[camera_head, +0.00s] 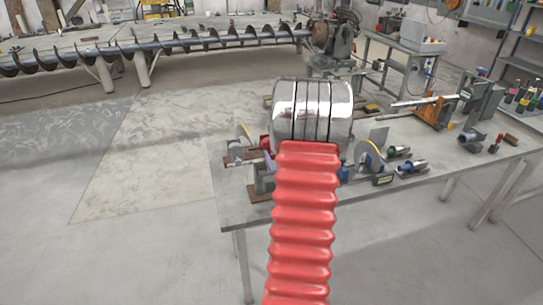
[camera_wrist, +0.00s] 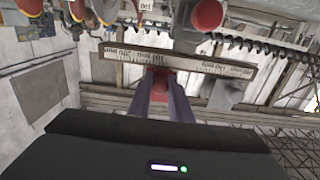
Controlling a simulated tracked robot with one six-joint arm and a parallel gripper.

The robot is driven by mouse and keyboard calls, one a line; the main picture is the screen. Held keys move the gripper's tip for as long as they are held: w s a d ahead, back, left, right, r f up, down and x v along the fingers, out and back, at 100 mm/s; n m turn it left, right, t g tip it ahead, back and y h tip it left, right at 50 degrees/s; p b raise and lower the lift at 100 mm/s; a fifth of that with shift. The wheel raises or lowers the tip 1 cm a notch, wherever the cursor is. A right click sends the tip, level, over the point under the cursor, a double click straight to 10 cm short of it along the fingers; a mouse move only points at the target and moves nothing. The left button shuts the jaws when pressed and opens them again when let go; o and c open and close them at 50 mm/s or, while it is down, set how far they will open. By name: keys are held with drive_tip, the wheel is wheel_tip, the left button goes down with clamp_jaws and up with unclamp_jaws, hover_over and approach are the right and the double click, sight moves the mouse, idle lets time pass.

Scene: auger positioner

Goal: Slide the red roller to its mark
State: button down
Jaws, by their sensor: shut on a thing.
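My gripper (camera_wrist: 160,95) shows in the wrist view as two purple-grey fingers, shut on a red rounded piece, the red roller (camera_wrist: 158,76). The roller sits at a long dark bar with white marked labels (camera_wrist: 205,66); the print is too small to read. In the head view a small red part (camera_head: 265,142) shows just left of my silver wrist, with a bit of a purple finger below it. Most of the gripper and the fixture there are hidden behind my arm. I cannot tell which label is the roller's mark.
The grey workbench (camera_head: 235,205) carries a fixture with a yellow-edged plate (camera_head: 371,152), green-ended (camera_head: 398,152) and blue-ended (camera_head: 411,167) cylinders, and an orange clamp (camera_head: 432,112). A long auger (camera_head: 180,42) lies on a rear table. Open floor lies left of the bench.

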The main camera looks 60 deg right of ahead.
drive_tip(key=shift+w, duration=0.1)
drive_tip(key=c, duration=1.6)
unclamp_jaws()
drive_tip(key=shift+c, duration=0.2)
drive_tip(key=shift+a, duration=0.1)
